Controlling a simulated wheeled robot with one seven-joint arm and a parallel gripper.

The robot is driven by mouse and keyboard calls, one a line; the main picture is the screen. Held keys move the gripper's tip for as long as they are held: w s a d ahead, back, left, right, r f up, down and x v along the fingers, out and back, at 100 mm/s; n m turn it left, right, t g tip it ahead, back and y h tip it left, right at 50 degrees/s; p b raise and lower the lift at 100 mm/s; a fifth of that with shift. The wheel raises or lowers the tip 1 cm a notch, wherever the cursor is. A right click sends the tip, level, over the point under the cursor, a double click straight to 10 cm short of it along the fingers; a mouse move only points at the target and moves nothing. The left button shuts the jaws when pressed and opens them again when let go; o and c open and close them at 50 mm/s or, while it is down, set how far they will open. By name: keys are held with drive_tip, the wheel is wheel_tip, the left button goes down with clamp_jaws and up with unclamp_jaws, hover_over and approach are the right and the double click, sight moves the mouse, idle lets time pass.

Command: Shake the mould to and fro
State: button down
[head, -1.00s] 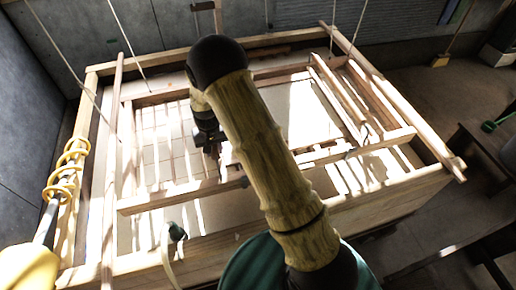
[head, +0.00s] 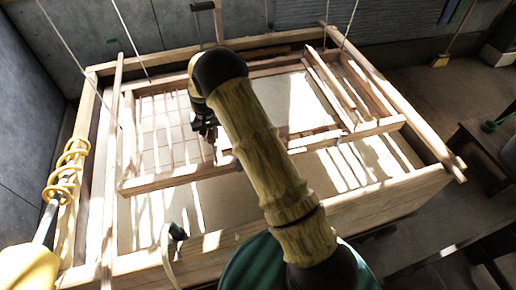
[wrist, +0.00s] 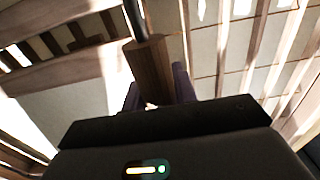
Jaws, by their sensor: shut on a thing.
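The mould (head: 168,180) is a wooden frame hanging on pale cords over a large wooden vat (head: 300,225). Its left part shows a grid of thin bars and its right part a pale sheet. My gripper (head: 208,136) is over the middle of the mould, partly hidden by my arm. In the wrist view its two purple fingers (wrist: 158,98) are shut on an upright wooden handle (wrist: 150,62), one finger on each side. A dark rod rises from the handle. The handle is hidden in the head view.
Long wooden rails (head: 392,100) lie across the vat at the sides. A yellow coil (head: 66,172) is at the left rail. A green-topped thing (head: 178,231) is at the vat's front. A dark bench (head: 490,140) stands at right. Grey walls are behind and left.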

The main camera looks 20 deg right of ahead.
sight(213, 146)
drive_tip(key=s, duration=0.7)
drive_tip(key=shift+s, duration=0.25)
drive_tip(key=w, duration=0.8)
drive_tip(key=shift+w, duration=0.15)
drive_tip(key=s, duration=0.8)
drive_tip(key=shift+s, duration=0.15)
